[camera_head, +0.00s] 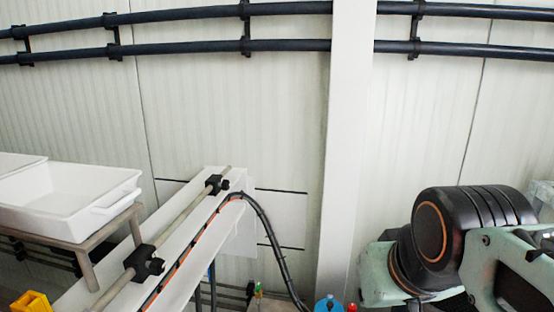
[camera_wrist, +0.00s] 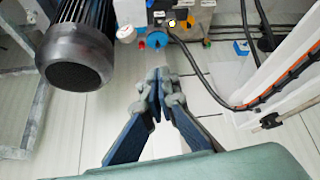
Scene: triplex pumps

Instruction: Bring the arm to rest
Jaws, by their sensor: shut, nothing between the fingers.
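My gripper (camera_wrist: 157,84) shows in the wrist view. Its two grey and blue fingers come together at the tips, with nothing between them. The fingertips are over the pale floor, below a group of coloured pump fittings in the picture. In the head view, part of my arm (camera_head: 440,240), black and pale green with an orange ring, is folded at the lower right. My gripper is not seen in the head view.
A white tray (camera_head: 70,196) stands on a metal frame at left. A white rail structure (camera_head: 185,210) with a black cable (camera_head: 271,240) rises in the middle.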

